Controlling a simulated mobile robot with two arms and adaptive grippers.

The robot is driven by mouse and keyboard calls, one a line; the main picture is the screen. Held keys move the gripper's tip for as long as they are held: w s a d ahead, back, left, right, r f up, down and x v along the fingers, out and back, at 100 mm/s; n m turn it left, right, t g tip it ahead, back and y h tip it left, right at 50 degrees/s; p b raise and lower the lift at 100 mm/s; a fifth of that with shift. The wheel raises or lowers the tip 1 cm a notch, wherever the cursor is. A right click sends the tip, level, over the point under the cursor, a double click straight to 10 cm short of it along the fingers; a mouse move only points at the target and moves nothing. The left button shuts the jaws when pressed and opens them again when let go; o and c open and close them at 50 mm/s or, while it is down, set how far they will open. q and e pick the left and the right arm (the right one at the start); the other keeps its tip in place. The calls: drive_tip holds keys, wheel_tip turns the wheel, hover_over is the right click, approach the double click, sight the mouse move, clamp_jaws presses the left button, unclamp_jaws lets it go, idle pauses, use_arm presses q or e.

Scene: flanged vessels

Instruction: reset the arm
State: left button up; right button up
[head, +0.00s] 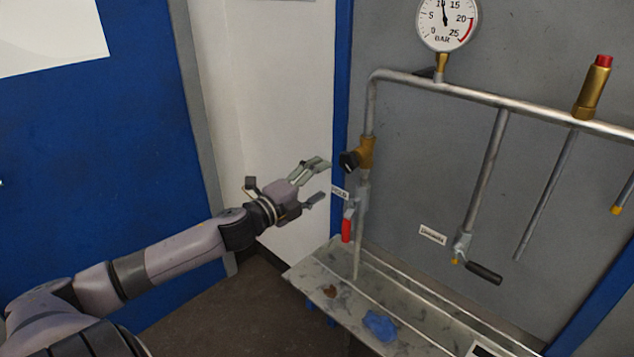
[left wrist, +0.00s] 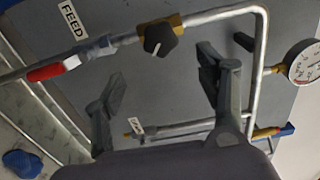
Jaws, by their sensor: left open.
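My left gripper (head: 318,181) is open and empty in the head view, held in the air just left of the pipework. Its fingers also show apart in the left wrist view (left wrist: 165,85), with the panel and pipes beyond them. A brass valve with a black knob (head: 349,160) is on the vertical pipe close to the fingertips; the knob also shows in the left wrist view (left wrist: 160,39). Below it is a valve with a red handle (head: 347,230), hanging down. My right gripper is in neither view.
A pressure gauge (head: 447,24) and a brass fitting with a red cap (head: 594,88) top the horizontal pipe. A black-handled valve (head: 483,273) hangs lower right. A metal tray (head: 310,273) below holds a blue cloth-like piece (head: 380,325). A blue door (head: 120,150) stands left.

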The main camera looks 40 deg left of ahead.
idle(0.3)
